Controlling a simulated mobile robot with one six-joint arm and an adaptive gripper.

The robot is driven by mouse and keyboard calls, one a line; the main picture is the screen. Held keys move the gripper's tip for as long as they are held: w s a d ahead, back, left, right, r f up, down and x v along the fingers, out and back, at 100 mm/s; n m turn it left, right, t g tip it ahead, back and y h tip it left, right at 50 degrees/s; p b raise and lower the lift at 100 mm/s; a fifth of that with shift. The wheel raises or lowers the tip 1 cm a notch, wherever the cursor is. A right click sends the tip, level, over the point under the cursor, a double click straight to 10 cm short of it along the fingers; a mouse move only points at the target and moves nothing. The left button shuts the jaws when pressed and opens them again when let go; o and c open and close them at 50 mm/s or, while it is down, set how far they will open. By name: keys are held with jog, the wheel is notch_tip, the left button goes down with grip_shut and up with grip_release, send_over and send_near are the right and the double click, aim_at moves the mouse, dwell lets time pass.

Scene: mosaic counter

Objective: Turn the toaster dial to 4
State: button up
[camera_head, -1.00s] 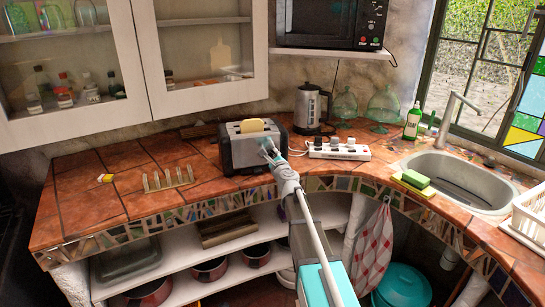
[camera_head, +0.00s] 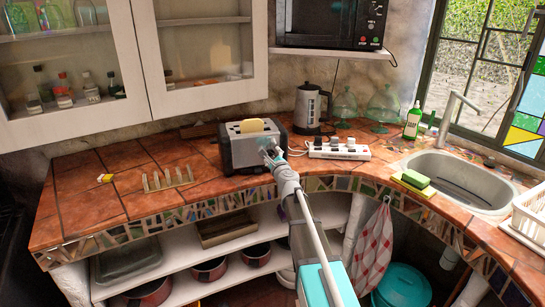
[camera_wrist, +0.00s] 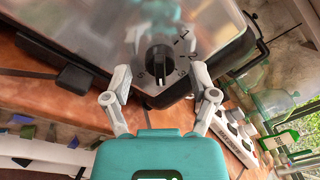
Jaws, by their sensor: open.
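The silver and black toaster (camera_head: 240,149) stands on the tiled counter with a slice of bread (camera_head: 252,125) showing at its top. In the wrist view its front face (camera_wrist: 100,45) fills the upper part, tilted. In the head view my gripper (camera_head: 272,153) is at the toaster's front right and hides the dial.
A white power strip (camera_head: 338,151) with plugs lies to the right of the toaster, close to my gripper. A kettle (camera_head: 308,108) stands behind it. A small rack (camera_head: 168,180) is on the left. The counter left of the toaster is mostly clear.

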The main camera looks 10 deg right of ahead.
jog(key=s, duration=1.1)
jog(key=shift+s+d, duration=0.3)
jog(key=shift+s, duration=0.05)
jog(key=s+a+f+n+g+y+p, duration=0.2)
jog(key=s+a+n+g+y+p, duration=0.25)
jog(key=n, duration=0.45)
jog(key=s+a+f+n+g+y+p, duration=0.1)
jog(key=s+a+f+n+g+y, duration=0.1)
jog(key=s+a+n+g, duration=0.45)
jog(key=s+d+f+n+g+h+p, duration=0.2)
jog(key=s+n+g+h, duration=0.1)
jog(key=s+n, duration=0.2)
jog(key=s+d+f+n+g+h+p, duration=0.2)
jog(key=s+n+g+h, duration=0.2)
jog(key=s, duration=0.5)
jog(key=shift+s+d+f+n+p, duration=0.25)
jog(key=shift+d+n+p, duration=0.1)
jog(key=shift+n, duration=0.7)
